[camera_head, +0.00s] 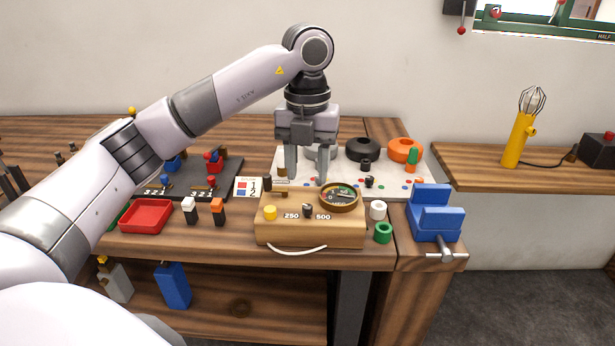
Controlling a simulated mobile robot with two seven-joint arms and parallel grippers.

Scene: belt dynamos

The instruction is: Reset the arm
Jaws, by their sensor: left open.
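My left arm comes in from the left and reaches over the wooden bench (225,244). My left gripper (306,180) points straight down with its two fingers apart and nothing between them that I can make out. Its fingertips are just behind the wooden meter box (310,232) in the picture, in front of the white board (420,183). The box has a round dial (339,197), a yellow knob and the marks 250 and 500. I cannot tell the exact height of the fingertips. My right gripper is not in view.
A blue vise (436,213) stands at the bench's right corner. A black disc (363,150) and an orange disc (404,150) sit on the white board. A red tray (147,216) lies at left. A yellow lamp (519,138) stands on the right shelf. Open space lies above the bench's right part.

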